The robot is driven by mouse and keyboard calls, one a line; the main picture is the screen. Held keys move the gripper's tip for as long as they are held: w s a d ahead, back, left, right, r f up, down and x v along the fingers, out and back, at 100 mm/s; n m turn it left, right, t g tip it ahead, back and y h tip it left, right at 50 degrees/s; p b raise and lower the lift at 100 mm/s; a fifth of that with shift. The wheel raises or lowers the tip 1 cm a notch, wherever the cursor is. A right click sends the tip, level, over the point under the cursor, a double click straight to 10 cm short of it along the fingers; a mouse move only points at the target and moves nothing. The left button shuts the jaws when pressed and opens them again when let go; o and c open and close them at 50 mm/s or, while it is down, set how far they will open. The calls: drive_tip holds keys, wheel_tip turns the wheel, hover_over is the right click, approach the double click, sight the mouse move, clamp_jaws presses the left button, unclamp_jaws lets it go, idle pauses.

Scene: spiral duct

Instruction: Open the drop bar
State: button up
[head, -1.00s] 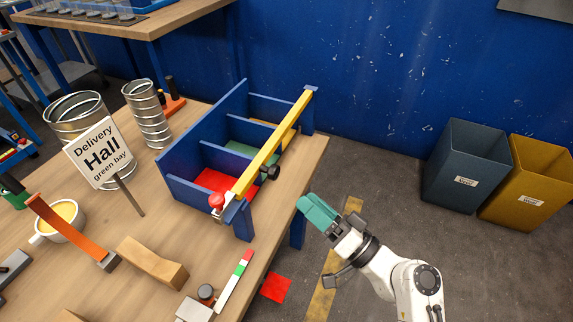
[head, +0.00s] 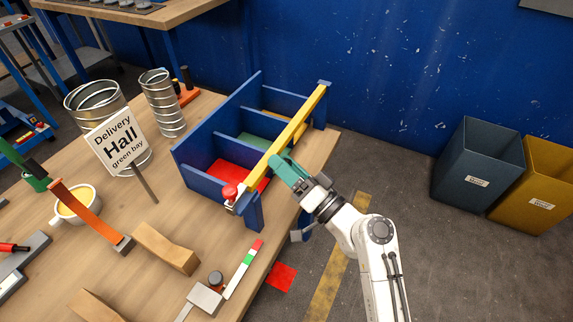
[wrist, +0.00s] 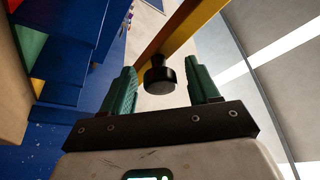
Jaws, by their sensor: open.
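The drop bar is a long yellow bar (head: 298,121) lying across the front of a blue rack with compartments (head: 207,147). A red knob (head: 229,191) sits at its near end. A black knob (wrist: 160,76) sticks out from the bar in the wrist view, where the yellow bar (wrist: 184,25) runs up and right behind it. My gripper (head: 277,162), with green fingers, is at the bar's middle in the head view and hides the black knob there. In the wrist view my gripper (wrist: 163,88) is open, with a finger on each side of the knob and gaps visible.
The rack stands at the table's right edge (head: 323,165). Two bins (head: 478,167) stand on the floor at right.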

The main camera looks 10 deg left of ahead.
clamp_jaws()
idle(0.4)
